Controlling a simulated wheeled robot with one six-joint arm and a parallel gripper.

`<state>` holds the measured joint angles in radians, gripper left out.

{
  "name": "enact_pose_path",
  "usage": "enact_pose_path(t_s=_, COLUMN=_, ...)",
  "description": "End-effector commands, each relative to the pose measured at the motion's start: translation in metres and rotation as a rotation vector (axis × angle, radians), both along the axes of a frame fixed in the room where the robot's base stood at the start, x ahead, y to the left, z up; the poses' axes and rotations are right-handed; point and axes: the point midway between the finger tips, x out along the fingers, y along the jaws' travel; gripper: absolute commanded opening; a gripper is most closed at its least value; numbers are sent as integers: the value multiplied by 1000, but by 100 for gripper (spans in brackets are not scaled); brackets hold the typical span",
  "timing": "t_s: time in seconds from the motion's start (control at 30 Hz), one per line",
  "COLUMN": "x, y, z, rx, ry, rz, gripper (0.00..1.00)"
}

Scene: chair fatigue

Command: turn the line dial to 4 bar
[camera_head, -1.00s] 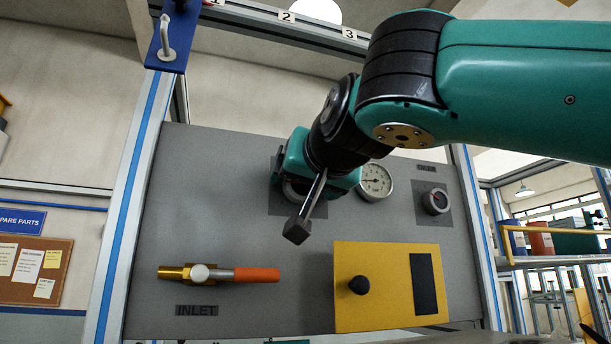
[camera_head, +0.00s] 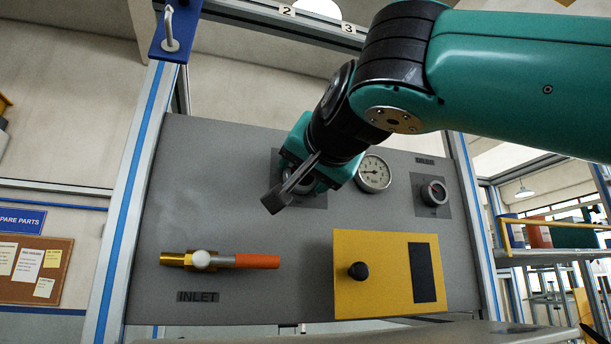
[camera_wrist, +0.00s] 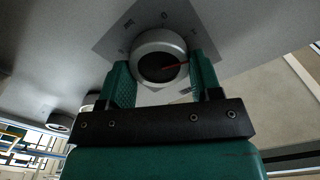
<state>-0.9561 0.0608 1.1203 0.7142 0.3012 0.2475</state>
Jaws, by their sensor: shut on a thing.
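The line dial (camera_wrist: 160,57) is a round knob with a silver rim, a dark face and a red pointer, on a dark square plate with markings too small to read. In the wrist view the pointer aims to the right and slightly up. My gripper (camera_wrist: 163,78) has one green finger on each side of the rim and is shut on the dial. In the head view my gripper (camera_head: 301,176) is against the grey panel and hides most of the dial. A round pressure gauge (camera_head: 374,173) sits just right of it.
A second dial (camera_head: 434,193) is at the right of the grey panel (camera_head: 215,215). An inlet valve with an orange handle (camera_head: 257,261) is below left. A yellow box with a black knob (camera_head: 358,270) is below right. A blue bracket with a hook (camera_head: 172,30) is at upper left.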

Motion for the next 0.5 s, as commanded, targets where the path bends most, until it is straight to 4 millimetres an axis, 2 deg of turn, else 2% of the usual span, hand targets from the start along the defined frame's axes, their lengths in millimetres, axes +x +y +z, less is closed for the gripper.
enact_pose_path(t_s=0.5, x=0, y=-2, z=-4, rx=473, ry=135, rz=-1, gripper=35)
